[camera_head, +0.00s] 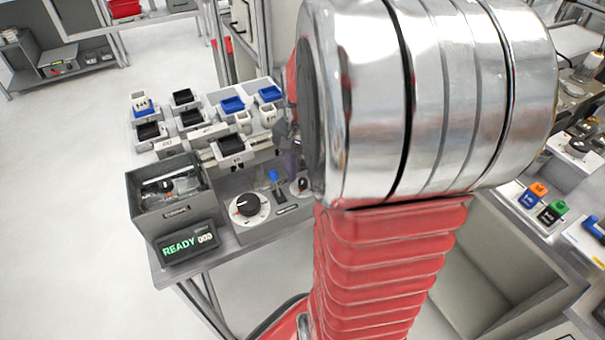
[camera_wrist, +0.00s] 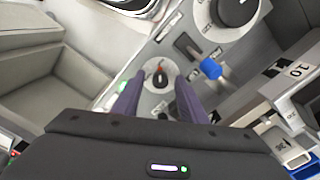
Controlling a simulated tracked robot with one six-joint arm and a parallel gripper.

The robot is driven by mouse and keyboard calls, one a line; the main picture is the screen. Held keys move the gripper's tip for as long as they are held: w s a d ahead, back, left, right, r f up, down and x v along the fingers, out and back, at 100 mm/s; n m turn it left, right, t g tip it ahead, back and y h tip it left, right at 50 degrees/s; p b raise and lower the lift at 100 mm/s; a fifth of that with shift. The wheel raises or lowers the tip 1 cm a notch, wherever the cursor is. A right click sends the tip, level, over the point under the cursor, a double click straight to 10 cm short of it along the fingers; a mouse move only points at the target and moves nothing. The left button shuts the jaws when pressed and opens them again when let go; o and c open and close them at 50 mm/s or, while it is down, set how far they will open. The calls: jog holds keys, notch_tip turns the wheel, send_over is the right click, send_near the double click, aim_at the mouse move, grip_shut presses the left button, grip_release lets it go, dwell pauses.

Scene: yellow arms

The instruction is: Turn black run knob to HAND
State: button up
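The small black run knob (camera_wrist: 157,79) sits on a round light plate on the grey control panel, with a red mark at its upper end in the wrist view. It also shows in the head view (camera_head: 301,184), beside my arm. My gripper (camera_wrist: 158,88) is open, with its two dark purple fingers on either side of the knob in the wrist view. I cannot tell whether they touch it. In the head view the gripper is mostly hidden behind my arm. The HAND label is too small to read.
A blue-tipped lever (camera_wrist: 210,69) and a large black-and-white dial (camera_head: 248,205) stand on the same panel. A grey bin (camera_head: 172,219) of parts and a READY display (camera_head: 187,243) are to the left. Several small trays stand behind.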

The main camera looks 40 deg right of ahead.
jog(key=shift+c, duration=0.6)
grip_shut()
jog(key=shift+d, duration=0.15)
